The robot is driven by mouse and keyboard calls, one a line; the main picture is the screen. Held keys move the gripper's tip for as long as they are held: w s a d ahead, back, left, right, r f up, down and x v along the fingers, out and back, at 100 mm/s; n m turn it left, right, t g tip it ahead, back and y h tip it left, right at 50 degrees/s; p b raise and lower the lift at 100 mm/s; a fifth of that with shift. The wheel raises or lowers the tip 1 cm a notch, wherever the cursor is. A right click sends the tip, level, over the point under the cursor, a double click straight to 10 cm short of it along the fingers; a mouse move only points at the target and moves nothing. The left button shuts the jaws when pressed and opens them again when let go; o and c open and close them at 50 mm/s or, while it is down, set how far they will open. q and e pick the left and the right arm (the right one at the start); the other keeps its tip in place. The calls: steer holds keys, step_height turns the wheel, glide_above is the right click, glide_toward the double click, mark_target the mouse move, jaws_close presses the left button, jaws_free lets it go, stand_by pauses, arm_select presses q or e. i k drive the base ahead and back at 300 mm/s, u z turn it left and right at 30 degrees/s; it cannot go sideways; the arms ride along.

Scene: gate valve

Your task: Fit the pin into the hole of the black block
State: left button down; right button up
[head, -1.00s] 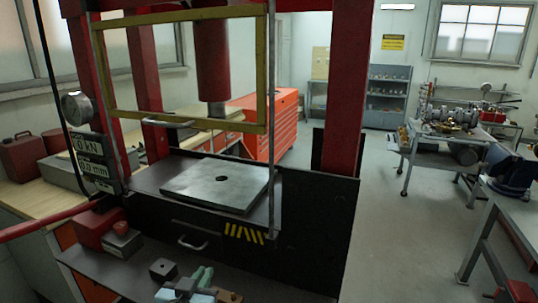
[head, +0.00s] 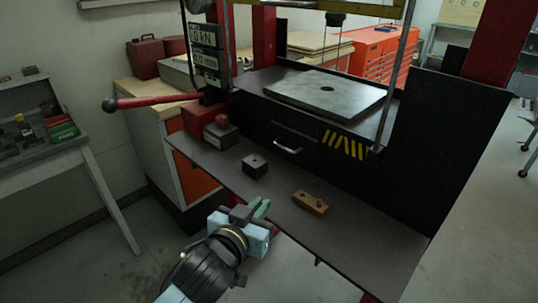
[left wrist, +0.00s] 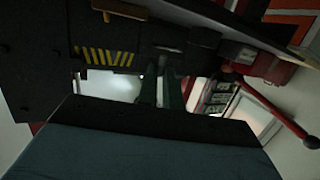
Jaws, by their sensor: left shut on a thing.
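The black block (head: 255,166) stands on the dark shelf of the press, with a small hole in its top. My left gripper (head: 261,208) has green fingers and is in front of the block, apart from it, near the shelf's front edge. Its fingers also show in the left wrist view (left wrist: 161,88), close together. A brown block (head: 310,203) with dark spots on top lies right of the gripper. My right gripper is in no view.
A grey box with a red knob (head: 221,132) stands behind and left of the black block. The press plate (head: 325,90) and a drawer handle (head: 287,147) are behind. A red lever (head: 150,102) sticks out left. The shelf's right part is clear.

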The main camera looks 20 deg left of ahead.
mark_target(256, 166)
steer(key=k, duration=0.5)
steer(key=u, duration=1.3)
steer(key=i, duration=0.9)
steer(key=z, duration=1.8)
